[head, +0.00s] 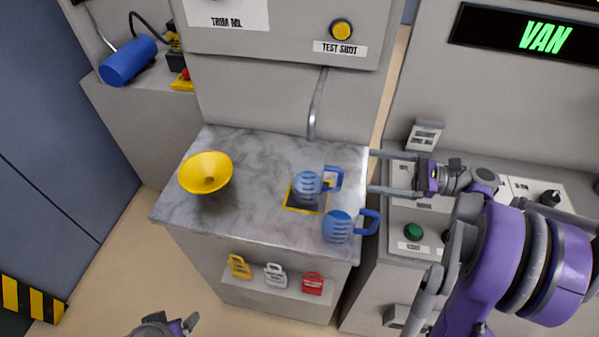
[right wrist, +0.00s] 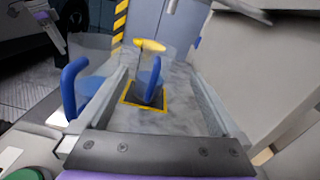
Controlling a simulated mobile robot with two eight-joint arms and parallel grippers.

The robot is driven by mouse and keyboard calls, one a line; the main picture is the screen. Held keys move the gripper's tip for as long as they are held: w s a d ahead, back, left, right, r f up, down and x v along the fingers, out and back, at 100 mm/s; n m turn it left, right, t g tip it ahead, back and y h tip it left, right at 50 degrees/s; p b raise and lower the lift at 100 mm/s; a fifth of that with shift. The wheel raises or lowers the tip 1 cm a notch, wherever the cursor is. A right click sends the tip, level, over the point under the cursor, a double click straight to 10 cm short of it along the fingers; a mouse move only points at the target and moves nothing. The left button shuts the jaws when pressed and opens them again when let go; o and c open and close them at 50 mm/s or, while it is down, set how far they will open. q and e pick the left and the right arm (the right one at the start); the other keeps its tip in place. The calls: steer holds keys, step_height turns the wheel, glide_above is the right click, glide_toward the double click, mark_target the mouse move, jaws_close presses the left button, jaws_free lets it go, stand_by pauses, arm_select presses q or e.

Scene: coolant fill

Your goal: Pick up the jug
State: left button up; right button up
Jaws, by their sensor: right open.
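Two clear jugs with blue handles and blue contents show in the head view. One jug (head: 306,186) stands on a dark square with a yellow border, and its handle (head: 339,178) points right toward my right gripper. The other jug (head: 337,228) stands nearer the counter's front right corner. My right gripper (head: 371,173) is open and empty, just right of the first jug's handle. In the right wrist view, that handle (right wrist: 155,78) appears between the two fingers (right wrist: 155,90), with the second jug's handle (right wrist: 74,88) outside to the left. My left gripper (head: 178,325) is partly visible at the bottom edge; its opening is unclear.
A yellow funnel (head: 206,173) stands on the left of the marble counter (head: 250,228). A metal pipe (head: 317,105) comes down behind the jugs. Yellow, white and red tags (head: 275,275) are on the counter front. A control panel with a green button (head: 413,231) lies right.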

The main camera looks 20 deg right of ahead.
mark_target(332, 167)
steer(key=x, duration=0.3)
steer(key=f+x, duration=0.1)
steer(key=x, duration=0.7)
steer(key=shift+a+f, duration=0.1)
steer(key=shift+f, duration=0.1)
jaws_close()
stand_by(1.2)
